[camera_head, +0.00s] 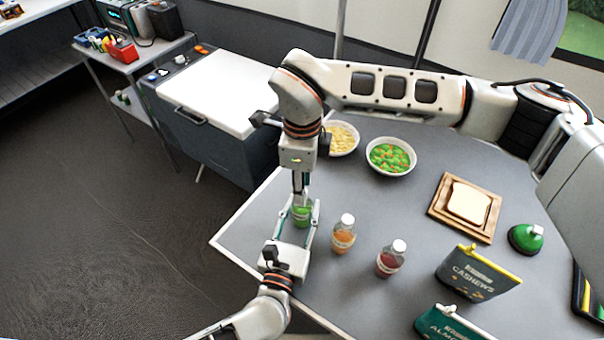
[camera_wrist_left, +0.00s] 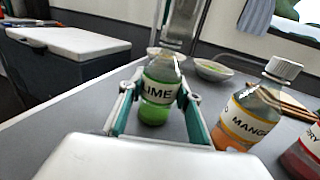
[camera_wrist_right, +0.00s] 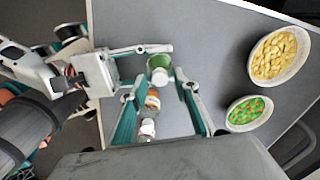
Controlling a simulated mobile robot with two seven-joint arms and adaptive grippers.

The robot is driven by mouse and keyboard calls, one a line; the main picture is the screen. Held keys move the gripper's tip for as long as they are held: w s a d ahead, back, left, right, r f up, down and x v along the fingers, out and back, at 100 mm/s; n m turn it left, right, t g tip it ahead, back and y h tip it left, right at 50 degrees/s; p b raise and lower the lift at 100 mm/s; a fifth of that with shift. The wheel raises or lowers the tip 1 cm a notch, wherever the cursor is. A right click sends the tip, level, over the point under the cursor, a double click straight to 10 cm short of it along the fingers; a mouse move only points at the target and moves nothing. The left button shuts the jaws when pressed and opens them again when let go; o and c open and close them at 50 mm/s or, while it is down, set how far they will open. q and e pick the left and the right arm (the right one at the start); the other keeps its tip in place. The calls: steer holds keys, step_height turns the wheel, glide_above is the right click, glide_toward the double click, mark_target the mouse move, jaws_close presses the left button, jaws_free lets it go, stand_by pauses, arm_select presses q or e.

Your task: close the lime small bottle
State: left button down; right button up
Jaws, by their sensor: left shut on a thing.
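The lime small bottle (camera_head: 301,216) stands upright near the table's left edge, with green contents. Its LIME label shows in the left wrist view (camera_wrist_left: 156,95). My left gripper (camera_head: 303,207) is shut on its body from the front. My right gripper (camera_head: 300,192) points down from above, over the bottle's top. In the right wrist view its fingers (camera_wrist_right: 156,88) stand wide apart and the bottle (camera_wrist_right: 159,66) shows beyond them. The right gripper hides part of the bottle's top in the left wrist view, and I cannot make out a cap there.
A mango bottle (camera_head: 344,235) and a red bottle (camera_head: 391,260), both white-capped, stand to the right. Two bowls (camera_head: 390,157) (camera_head: 342,139) sit behind. Bread on a board (camera_head: 437,212), a green domed object (camera_head: 526,238) and a cashews bag (camera_head: 474,275) lie farther right.

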steer(key=shift+f, duration=0.25)
jaws_close()
steer(key=m, duration=0.5)
steer(key=shift+o, duration=0.7)
jaws_free()
